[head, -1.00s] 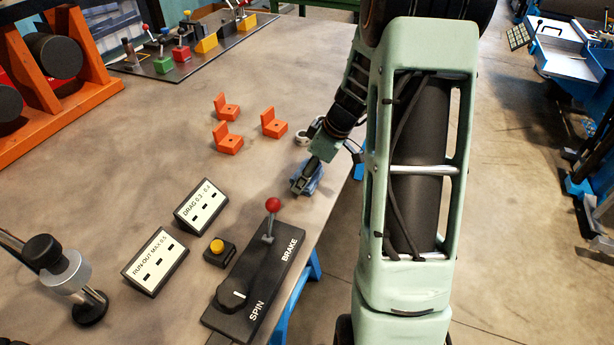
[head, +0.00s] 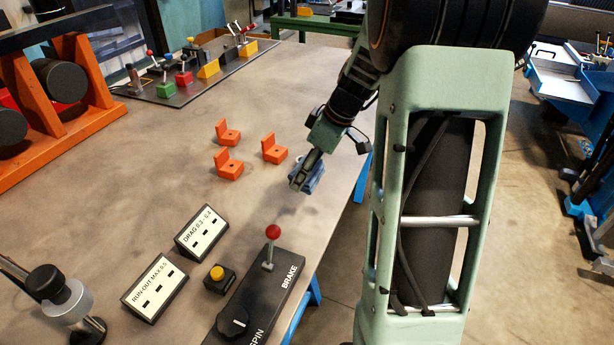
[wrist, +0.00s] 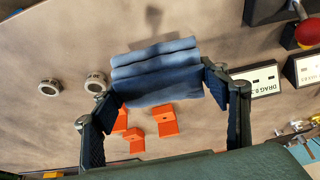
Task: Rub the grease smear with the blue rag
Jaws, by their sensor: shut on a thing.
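The blue rag (head: 310,181) is a folded cloth pad held in my gripper (head: 303,176) near the right edge of the workbench. In the wrist view the rag (wrist: 157,72) spans the space between the two fingers of my gripper (wrist: 165,88), which are shut on its sides. The rag appears to be held above the bench top, apart from it. A small dark mark (wrist: 152,15) shows on the bench beyond the rag in the wrist view; I cannot tell whether it is the grease smear or a shadow. I make out no clear smear in the head view.
Several orange brackets (head: 229,168) stand left of my gripper. A brake lever with a red knob (head: 273,232) and two label stands (head: 201,233) are nearer. Two grey rings (wrist: 95,82) lie on the bench. Bare bench top (head: 150,165) lies to the left.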

